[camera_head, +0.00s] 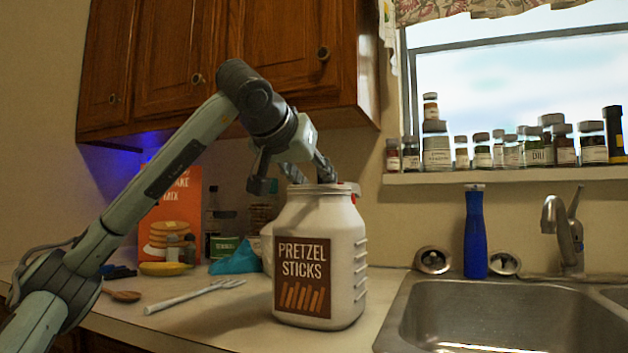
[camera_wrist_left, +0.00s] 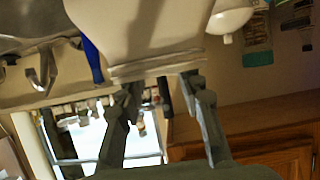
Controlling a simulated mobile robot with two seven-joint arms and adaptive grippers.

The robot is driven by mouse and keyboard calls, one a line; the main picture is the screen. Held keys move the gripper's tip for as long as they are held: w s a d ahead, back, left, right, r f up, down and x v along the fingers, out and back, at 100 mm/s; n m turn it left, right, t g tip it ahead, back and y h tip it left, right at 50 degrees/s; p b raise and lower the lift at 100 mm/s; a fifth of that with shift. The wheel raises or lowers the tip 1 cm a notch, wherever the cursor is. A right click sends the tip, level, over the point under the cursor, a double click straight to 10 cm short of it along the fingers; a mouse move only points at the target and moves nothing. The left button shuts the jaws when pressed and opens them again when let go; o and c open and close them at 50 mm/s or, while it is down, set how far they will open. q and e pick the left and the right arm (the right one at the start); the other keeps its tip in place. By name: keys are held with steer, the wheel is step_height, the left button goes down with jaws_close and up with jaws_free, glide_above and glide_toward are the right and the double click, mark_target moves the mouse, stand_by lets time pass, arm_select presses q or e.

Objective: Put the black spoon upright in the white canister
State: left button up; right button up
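The white canister (camera_head: 345,245) stands upright on the counter with a "Pretzel Sticks" label. In the left wrist view, its pale body and ridged rim (camera_wrist_left: 155,68) show upside down. My left gripper (camera_head: 293,178) is directly over the canister's mouth, pointing down with its fingers apart. In the left wrist view, the left gripper (camera_wrist_left: 160,88) has its fingertips near the rim. A narrow dark piece (camera_wrist_left: 166,97) shows between the fingers at the mouth. It may be the black spoon's handle, but I cannot tell. No other black spoon is clearly visible. My right gripper is out of view.
A wooden spoon (camera_head: 122,295) and a grey fork-like utensil (camera_head: 190,297) lie left of the canister. A pancake mix box (camera_head: 172,215), a yellow item (camera_head: 163,268) and a blue cloth (camera_head: 238,260) are behind. The sink (camera_head: 500,315) and a blue bottle (camera_head: 475,235) are right.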

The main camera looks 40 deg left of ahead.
arm_select(q)
steer(key=v, duration=1.2)
stand_by(0.6)
